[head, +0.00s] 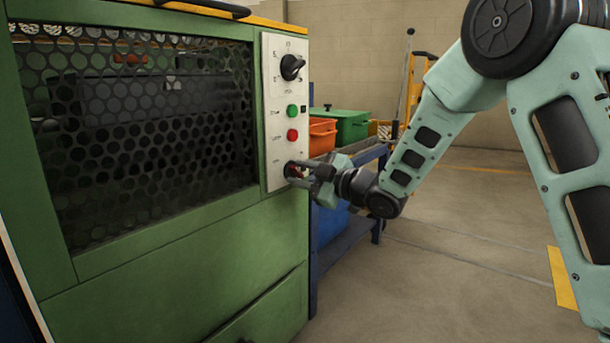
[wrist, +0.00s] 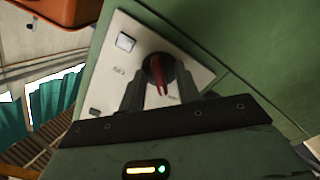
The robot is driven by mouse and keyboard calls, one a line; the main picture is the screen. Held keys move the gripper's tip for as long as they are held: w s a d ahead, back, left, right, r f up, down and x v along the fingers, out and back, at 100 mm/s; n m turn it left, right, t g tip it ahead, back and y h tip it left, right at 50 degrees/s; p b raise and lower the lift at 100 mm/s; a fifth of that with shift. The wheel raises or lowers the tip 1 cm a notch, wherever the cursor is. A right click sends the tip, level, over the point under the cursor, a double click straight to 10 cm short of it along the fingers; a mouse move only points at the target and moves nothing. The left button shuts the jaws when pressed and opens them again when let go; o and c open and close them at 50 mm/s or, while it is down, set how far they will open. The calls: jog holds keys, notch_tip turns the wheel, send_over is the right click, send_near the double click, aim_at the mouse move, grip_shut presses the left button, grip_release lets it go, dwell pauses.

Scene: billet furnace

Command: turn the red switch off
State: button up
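The red switch (wrist: 159,76) is a rotary knob with a red handle on a round black base, low on a pale control panel (wrist: 125,62). In the wrist view its handle points down toward my gripper, slightly tilted. In the head view the switch (head: 291,170) is at the panel's bottom, partly hidden by my gripper (head: 301,173). In the wrist view my gripper (wrist: 158,84) is open, with one finger on each side of the switch. Gaps show between the fingers and the red handle. I cannot tell whether the fingers touch the black base.
Above the switch are a red button (head: 292,135), a green button (head: 292,111) and a black dial (head: 291,67). The panel is on a green machine (head: 180,250) with a mesh window. A blue rack (head: 345,250) with orange and green bins stands behind.

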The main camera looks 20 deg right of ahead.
jog(key=p+v, duration=0.6)
jog(key=v, duration=1.1)
jog(key=shift+s+d, duration=0.15)
jog(key=s+a+m+g+h+p, duration=0.4)
jog(key=a+m+g+h+p, duration=0.15)
jog(key=a, duration=0.55)
jog(key=s+a+r+m+g+h+p, duration=0.2)
jog(key=s+a+g+p, duration=0.15)
jog(key=s, duration=0.85)
jog(key=s+a+r+m+g+h+p, duration=0.15)
jog(key=s+g, duration=0.35)
jog(key=s, duration=0.7)
notch_tip(320, 180, up, 39)
jog(key=h+p, duration=0.1)
jog(key=p, duration=3.7)
jog(key=shift+a+g, duration=0.3)
